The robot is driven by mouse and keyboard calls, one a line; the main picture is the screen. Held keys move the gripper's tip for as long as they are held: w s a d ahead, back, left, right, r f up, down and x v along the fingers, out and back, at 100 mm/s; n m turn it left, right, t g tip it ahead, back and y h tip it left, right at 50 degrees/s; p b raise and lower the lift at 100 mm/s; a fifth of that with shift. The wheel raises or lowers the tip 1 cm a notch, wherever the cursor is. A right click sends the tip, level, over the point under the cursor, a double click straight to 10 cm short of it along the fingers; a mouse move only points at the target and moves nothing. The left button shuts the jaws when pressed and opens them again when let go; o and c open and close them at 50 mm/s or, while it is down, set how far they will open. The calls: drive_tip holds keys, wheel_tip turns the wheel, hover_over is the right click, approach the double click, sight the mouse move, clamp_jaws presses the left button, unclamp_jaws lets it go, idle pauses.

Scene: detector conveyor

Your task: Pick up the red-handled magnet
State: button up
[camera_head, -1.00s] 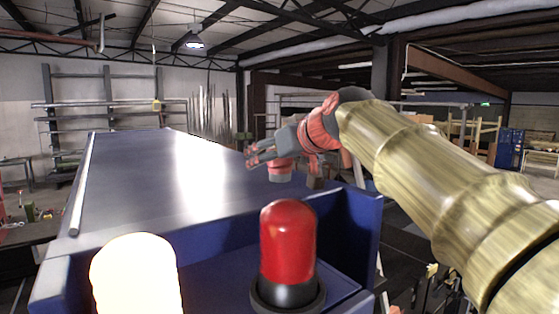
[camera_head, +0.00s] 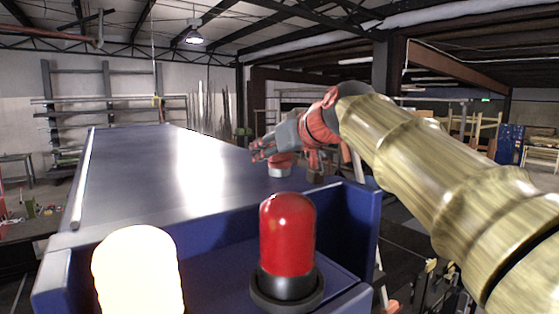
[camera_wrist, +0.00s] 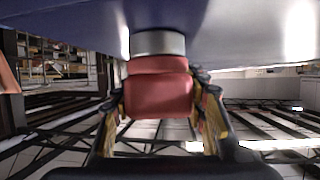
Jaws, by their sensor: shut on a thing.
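The red-handled magnet has a red grip (camera_wrist: 158,92) and a silver metal base (camera_wrist: 158,42). In the head view, its red part (camera_head: 281,160) shows small on the right side of the conveyor belt, partly hidden by my gripper. The base seems to rest on the belt. My gripper (camera_head: 265,149) is beside the handle. In the wrist view, the fingers of my gripper (camera_wrist: 161,108) lie on both sides of the red grip and are shut on it.
The blue conveyor (camera_head: 165,185) is otherwise clear on top. A red lamp (camera_head: 287,235) and a glowing pale lamp (camera_head: 138,272) stand at its near end. A raised blue wall (camera_head: 348,215) borders the near right corner.

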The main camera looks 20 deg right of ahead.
drive_tip(key=c, duration=0.4)
drive_tip(key=shift+c, duration=0.3)
drive_tip(key=shift+r, duration=0.15)
